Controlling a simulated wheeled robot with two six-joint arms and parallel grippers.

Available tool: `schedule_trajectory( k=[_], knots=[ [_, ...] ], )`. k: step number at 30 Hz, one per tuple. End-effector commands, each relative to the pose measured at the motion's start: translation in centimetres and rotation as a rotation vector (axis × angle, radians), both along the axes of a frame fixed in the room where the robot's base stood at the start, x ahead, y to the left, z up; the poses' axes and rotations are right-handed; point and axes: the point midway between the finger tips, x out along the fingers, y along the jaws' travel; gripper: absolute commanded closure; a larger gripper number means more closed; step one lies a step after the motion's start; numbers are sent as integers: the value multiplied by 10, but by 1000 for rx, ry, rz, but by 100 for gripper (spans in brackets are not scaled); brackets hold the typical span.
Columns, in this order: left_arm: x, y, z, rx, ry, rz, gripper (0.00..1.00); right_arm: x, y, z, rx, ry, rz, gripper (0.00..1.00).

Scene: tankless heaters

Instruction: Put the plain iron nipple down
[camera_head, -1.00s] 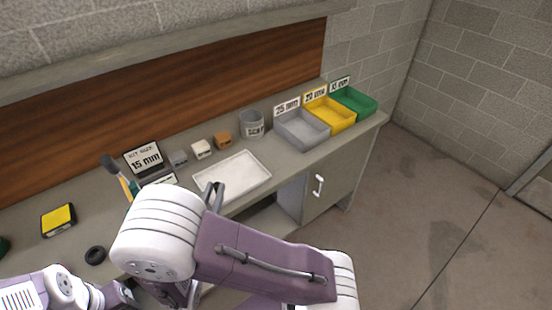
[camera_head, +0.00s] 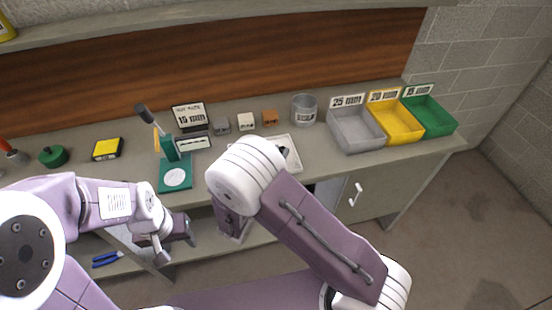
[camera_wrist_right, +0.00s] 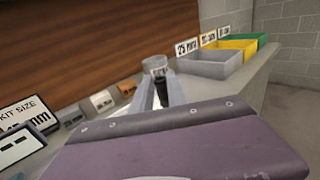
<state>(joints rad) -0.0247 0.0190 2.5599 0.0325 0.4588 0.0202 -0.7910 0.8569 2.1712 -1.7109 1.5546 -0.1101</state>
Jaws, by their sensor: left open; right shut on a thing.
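My right gripper (camera_wrist_right: 160,92) is shut on a small dark piece, apparently the plain iron nipple (camera_wrist_right: 169,88), in the right wrist view. Its two grey fingers stand either side of the piece, which is partly hidden. In the head view the white elbow of my right arm hides most of this gripper, near the white tray (camera_head: 294,160). I cannot tell whether the nipple touches anything. My left gripper (camera_head: 177,246) is open and empty in front of the bench, lower left in the head view.
Grey (camera_head: 357,142), yellow (camera_head: 398,134) and green (camera_head: 430,122) bins stand at the bench's right end. A grey cup (camera_head: 304,109) stands behind the tray. Small blocks, a kit size sign (camera_head: 189,117) and a green stand (camera_head: 175,172) are further left.

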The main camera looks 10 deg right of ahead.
Motion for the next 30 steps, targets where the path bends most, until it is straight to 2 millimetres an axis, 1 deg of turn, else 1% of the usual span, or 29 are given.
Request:
schedule_trajectory(
  k=[1, 3, 7, 11, 13, 15, 18, 20, 26, 30],
  knots=[
    [0, 0, -1, 0, 0, 0, 50, 12, -4, -8, 0, 0, -5, 100],
    [0, 0, -1, 0, 0, 0, 50, 26, -7, -17, 0, 0, -5, 100],
    [0, 0, -1, 0, 0, 0, 50, 41, -9, -25, 0, 0, -1, 100],
    [0, 0, -1, 0, 0, 0, 50, 44, -9, -28, 0, 0, 1, 100],
    [0, 0, -2, 0, 0, 0, 50, 44, -9, -37, -2, 3, 1, 100],
    [0, 0, -3, 0, 0, 0, 50, 43, -9, -51, -3, 3, 1, 100],
    [0, 0, -4, 0, 0, 0, 50, 43, -9, -64, -2, 1, 1, 100],
    [0, 0, -4, 0, 0, 0, 50, 43, -9, -67, -1, -1, 1, 100],
    [0, 0, -4, 0, 0, 0, 50, 43, -9, -67, 0, -1, 1, 100],
    [0, 0, -8, 0, 0, 0, 50, 43, -9, -71, 0, 0, 1, 100]
  ],
)
